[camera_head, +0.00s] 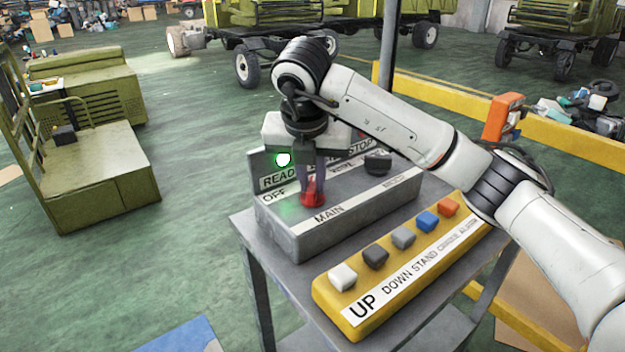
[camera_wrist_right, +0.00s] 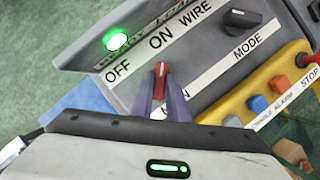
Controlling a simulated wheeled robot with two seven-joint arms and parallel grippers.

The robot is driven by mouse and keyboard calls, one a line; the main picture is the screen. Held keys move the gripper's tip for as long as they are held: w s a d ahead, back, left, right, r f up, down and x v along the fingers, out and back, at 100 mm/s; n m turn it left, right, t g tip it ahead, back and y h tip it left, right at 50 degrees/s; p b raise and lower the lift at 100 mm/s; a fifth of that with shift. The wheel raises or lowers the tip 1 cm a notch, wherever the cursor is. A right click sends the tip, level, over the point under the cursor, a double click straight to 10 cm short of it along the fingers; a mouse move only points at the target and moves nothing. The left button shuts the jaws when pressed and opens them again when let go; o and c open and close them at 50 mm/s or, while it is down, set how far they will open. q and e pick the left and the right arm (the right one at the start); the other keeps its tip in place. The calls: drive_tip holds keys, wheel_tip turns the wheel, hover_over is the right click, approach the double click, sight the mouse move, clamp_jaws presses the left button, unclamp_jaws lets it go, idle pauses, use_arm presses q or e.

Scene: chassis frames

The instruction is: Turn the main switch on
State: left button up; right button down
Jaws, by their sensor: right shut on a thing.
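The main switch is a red knob (camera_head: 312,194) on the sloped top of a grey control box (camera_head: 350,213), above the MAIN label. In the right wrist view the red knob (camera_wrist_right: 161,76) points up the picture, toward the ON label (camera_wrist_right: 161,40) rather than the OFF label (camera_wrist_right: 118,72). My right gripper (camera_head: 311,185) reaches down from above and is shut on the knob, one finger on each side; its fingers also show in the wrist view (camera_wrist_right: 161,98). The ready lamp (camera_head: 283,160) glows green. My left gripper is not in view.
A black mode knob (camera_head: 377,162) sits right of the red one. A yellow button panel (camera_head: 400,262) with several coloured buttons lies in front on the same grey stand (camera_head: 243,222). A green cart (camera_head: 95,170) stands left, with open floor between.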

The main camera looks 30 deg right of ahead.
idle(0.4)
drive_tip(key=c, duration=1.7)
unclamp_jaws()
drive_tip(key=p+v, duration=0.1)
drive_tip(key=v, duration=0.9)
drive_tip(key=shift+a+r+p, duration=0.1)
drive_tip(key=shift+r+p, duration=0.05)
drive_tip(key=shift+p, duration=0.2)
